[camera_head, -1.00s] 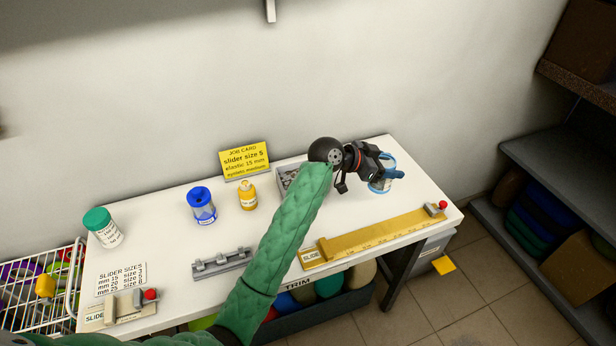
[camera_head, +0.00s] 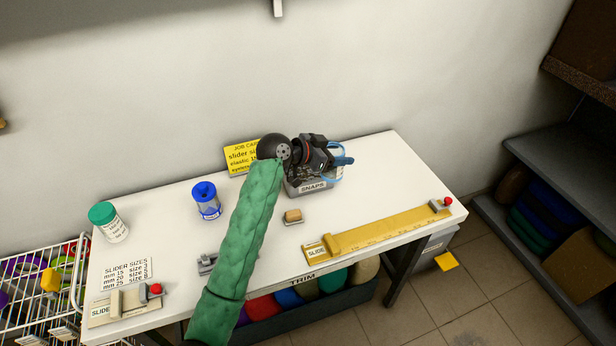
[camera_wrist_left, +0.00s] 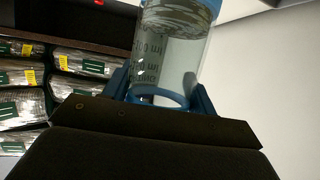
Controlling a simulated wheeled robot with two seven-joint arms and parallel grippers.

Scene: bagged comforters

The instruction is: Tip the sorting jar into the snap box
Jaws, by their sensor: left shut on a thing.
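My left gripper (camera_head: 338,158) is shut on the sorting jar (camera_wrist_left: 175,60), a clear jar with blue rims and printed markings. In the left wrist view the jar stands between the blue fingers, with grey contents gathered at its far end. In the head view the jar's blue part (camera_head: 341,174) shows just beyond the black wrist, tilted. The snap box (camera_head: 313,187), a grey box labelled SNAPS, sits on the table right below the gripper, which hides most of its inside. I cannot tell whether anything is falling from the jar. My right gripper is not in view.
On the white table (camera_head: 390,180) stand a blue-lidded jar (camera_head: 206,202), a green-lidded jar (camera_head: 109,221), a small tan block (camera_head: 293,216) and a yellow ruler slide (camera_head: 380,229). A yellow job card (camera_head: 240,157) stands behind my arm.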

